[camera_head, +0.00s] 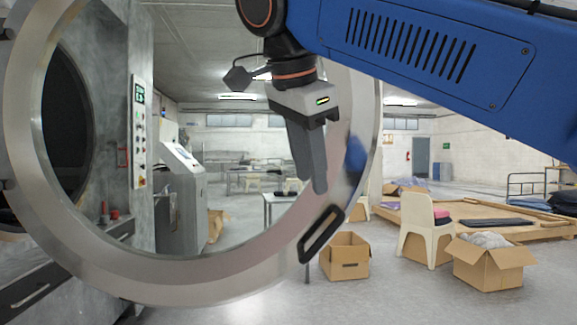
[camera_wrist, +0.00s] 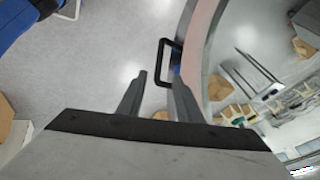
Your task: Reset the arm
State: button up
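My gripper (camera_head: 319,187) hangs downward from the blue arm in the head view, in front of the open round washer door (camera_head: 215,285). In the wrist view its two fingers are apart with bare floor between them, so my gripper (camera_wrist: 158,78) is open and empty. The black door handle (camera_head: 321,234) is on the door's lower right rim, below the fingertips in the head view. In the wrist view the handle (camera_wrist: 162,62) appears just past the tips; I see no grip on it, and contact cannot be told.
The washer's dark drum opening (camera_head: 66,125) and control panel (camera_head: 139,135) are at left. Cardboard boxes (camera_head: 345,262) (camera_head: 490,268), a white chair (camera_head: 420,228) and a low wooden platform (camera_head: 490,222) stand at right. The floor (camera_head: 400,300) in front of the boxes is clear.

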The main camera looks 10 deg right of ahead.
aim_at(342, 218)
jog(key=shift+s+r, duration=0.15)
jog(key=shift+r, duration=0.2)
jog(key=s+d+f+n+y, duration=0.1)
jog(key=s+d+f+n, duration=0.2)
jog(key=f, duration=1.2)
jog(key=s+d+f+n+y, duration=0.1)
jog(key=s+d+f+n, duration=0.3)
jog(key=d+f, duration=0.5)
jog(key=s+d+f+n+y, duration=0.1)
jog(key=s+d+f+n, duration=0.2)
jog(key=f, duration=2)
jog(key=d+n, duration=0.3)
jog(key=n, duration=0.1)
jog(key=shift+s+n, duration=0.3)
jog(key=shift+s, duration=0.05)
